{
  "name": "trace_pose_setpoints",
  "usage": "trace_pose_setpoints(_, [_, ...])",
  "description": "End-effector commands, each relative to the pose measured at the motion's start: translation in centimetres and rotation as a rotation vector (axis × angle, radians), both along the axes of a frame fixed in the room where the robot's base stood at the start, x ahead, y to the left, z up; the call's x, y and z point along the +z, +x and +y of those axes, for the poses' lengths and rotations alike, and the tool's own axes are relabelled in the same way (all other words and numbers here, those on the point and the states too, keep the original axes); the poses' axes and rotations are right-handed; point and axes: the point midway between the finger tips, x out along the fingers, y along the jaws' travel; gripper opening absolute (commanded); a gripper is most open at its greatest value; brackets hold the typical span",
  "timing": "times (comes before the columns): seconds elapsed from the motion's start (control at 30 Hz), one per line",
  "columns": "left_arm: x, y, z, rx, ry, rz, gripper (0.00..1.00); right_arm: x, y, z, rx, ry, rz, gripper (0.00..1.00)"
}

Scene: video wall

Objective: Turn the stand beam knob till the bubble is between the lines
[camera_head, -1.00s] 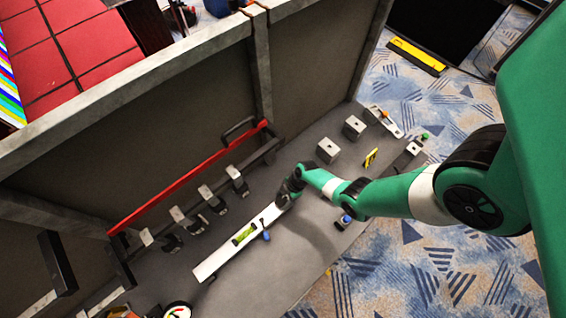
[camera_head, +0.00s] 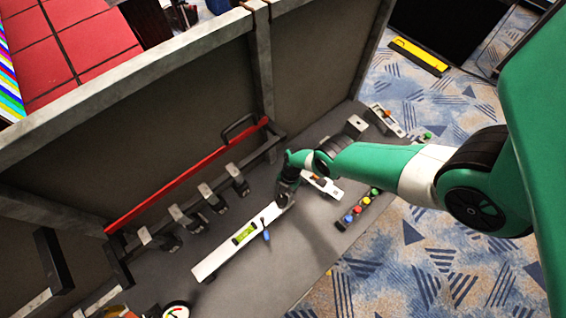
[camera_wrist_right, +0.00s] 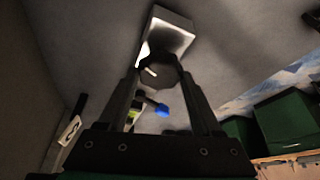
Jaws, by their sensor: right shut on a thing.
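The stand beam is a long white bar (camera_head: 222,258) lying diagonally on the grey bench in the head view. A bright green level vial (camera_head: 244,234) sits in its middle; the bubble and lines are too small to read. A blue-tipped lever (camera_head: 267,235) stands beside the vial. My right gripper (camera_head: 284,198) is at the beam's right end. In the wrist view, the right gripper (camera_wrist_right: 160,82) is shut on a dark round knob (camera_wrist_right: 158,71) at the end of the beam (camera_wrist_right: 167,37). The head view hides the knob behind the gripper. My left gripper is out of view.
A row of clamps (camera_head: 205,192) and a red bar (camera_head: 185,180) lie along the panel behind the beam. A button box (camera_head: 358,208) and a white device (camera_head: 322,185) lie to the right. A round gauge (camera_head: 177,310) is at the front left.

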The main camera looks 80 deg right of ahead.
Motion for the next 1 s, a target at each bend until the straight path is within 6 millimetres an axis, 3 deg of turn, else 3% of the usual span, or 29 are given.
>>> trace_pose_setpoints(0.5, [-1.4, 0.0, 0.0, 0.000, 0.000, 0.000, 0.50, 0.0, 0.1, 0.1, 0.199, -0.003, -0.001, 0.10])
trace_pose_setpoints(1.0, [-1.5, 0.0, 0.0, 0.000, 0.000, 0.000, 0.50, 0.1, 0.0, 0.1, 0.238, -0.004, -0.002, 0.10])
